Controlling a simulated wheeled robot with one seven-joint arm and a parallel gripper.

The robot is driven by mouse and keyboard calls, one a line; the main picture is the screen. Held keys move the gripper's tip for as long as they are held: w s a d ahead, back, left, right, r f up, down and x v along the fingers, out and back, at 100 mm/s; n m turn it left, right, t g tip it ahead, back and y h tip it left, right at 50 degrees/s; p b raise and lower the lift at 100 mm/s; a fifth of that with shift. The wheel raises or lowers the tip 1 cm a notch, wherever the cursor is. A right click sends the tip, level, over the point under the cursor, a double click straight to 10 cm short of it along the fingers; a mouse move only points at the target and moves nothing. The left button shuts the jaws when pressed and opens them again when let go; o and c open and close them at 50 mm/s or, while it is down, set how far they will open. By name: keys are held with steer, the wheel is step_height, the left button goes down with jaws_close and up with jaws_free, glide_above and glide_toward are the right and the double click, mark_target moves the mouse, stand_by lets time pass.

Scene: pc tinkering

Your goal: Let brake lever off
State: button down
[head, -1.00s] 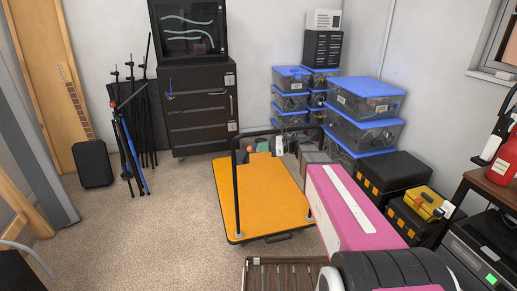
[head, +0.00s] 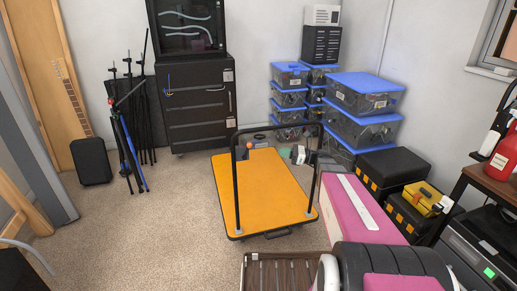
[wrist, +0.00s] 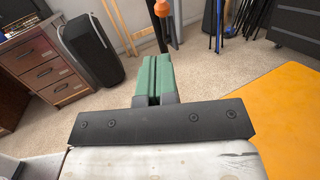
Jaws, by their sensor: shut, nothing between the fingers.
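An orange platform trolley (head: 265,190) with an upright black tube handle (head: 237,180) stands on the carpet in the head view. A small black lever-like part (head: 278,234) sticks out at its near edge; it may be the brake lever, and I cannot tell its setting. In the wrist view my gripper (wrist: 155,65) has its green fingers shut together and empty. The orange platform (wrist: 290,110) shows to the right of it, apart from the fingers. The brake lever is not visible in the wrist view. My gripper is not visible in the head view.
A black drawer cabinet (head: 197,110) and tripods (head: 130,150) stand at the back. Blue-lidded bins (head: 362,105) and black cases (head: 390,170) line the right. A slatted wooden piece (head: 282,272) lies in front. Carpet (head: 150,225) left of the trolley is clear.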

mark_target(250, 145)
steer(key=w+a+m+t+y, duration=0.1)
steer(key=a+m+t, duration=0.1)
steer(key=a, duration=0.9)
steer(key=shift+w+a+r+y, duration=0.3)
steer(key=shift+w+a+r, duration=0.05)
steer(key=shift+w+r, duration=0.1)
steer(key=shift+s, duration=0.1)
steer(key=shift+s+a+r+n+g+h, duration=0.15)
steer(key=shift+a+r+n+g+h, duration=0.15)
steer(key=shift+a+r+n+h, duration=0.25)
steer(key=shift+s+a+r+n+g+h, duration=0.15)
steer(key=shift+a+r+n+g+h, duration=0.15)
steer(key=shift+a+h, duration=0.35)
